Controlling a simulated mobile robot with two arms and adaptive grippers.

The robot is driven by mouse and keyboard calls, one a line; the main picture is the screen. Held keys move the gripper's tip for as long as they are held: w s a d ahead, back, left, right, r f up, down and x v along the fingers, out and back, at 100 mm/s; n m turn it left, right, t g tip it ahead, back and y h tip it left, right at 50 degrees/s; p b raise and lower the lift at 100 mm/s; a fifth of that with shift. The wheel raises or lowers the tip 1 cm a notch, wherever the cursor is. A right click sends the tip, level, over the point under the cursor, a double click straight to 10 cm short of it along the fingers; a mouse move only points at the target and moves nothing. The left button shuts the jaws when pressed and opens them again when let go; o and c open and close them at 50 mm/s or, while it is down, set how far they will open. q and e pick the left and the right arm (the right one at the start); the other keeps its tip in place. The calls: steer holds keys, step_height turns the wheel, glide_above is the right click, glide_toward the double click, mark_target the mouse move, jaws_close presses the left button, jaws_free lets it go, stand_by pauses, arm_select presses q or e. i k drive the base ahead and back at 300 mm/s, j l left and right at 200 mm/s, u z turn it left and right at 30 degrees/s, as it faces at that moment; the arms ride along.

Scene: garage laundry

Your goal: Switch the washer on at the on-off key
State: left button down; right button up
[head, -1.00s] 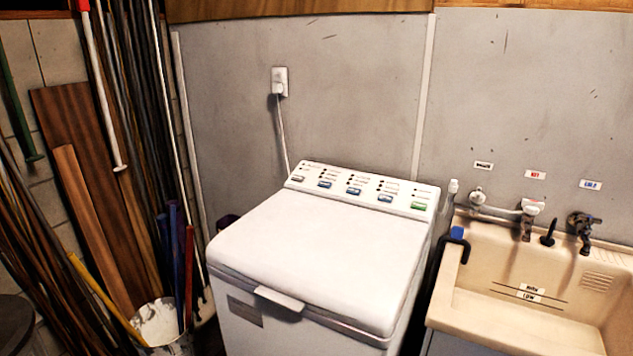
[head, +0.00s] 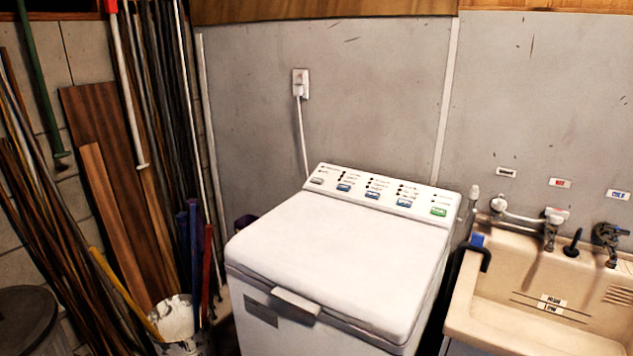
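The white top-loading washer (head: 330,255) stands against the grey wall with its lid shut. Its control panel (head: 385,190) runs along the back top edge. The panel carries a grey key (head: 317,181) at the far left, three blue keys (head: 343,188) in the middle and a green key (head: 438,211) at the far right. The key labels are too small to read, so I cannot tell which is the on-off key. No lit lamp is clear on the panel. Neither of my grippers is in view.
A beige sink (head: 470,300) with taps (head: 550,228) stands right of the washer, a dark hooked hose (head: 478,250) between. A plug sits in the wall outlet (head: 300,83). Boards, poles and a bucket (head: 175,322) crowd the left; a dark round bin (head: 28,318) stands lower left.

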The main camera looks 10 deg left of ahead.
mark_target(315, 180)
steer(key=j+z, duration=0.1)
steer(key=z, duration=0.3)
steer(key=j+z, duration=0.15)
steer(key=z, duration=0.3)
steer(key=j+z, duration=0.25)
steer(key=j, duration=0.45)
steer(key=j+z, duration=0.25)
steer(key=j, duration=0.5)
steer(key=j+z, duration=0.25)
steer(key=j, duration=0.45)
steer(key=k+j, duration=0.1)
steer(key=j, duration=0.4)
steer(key=k, duration=0.05)
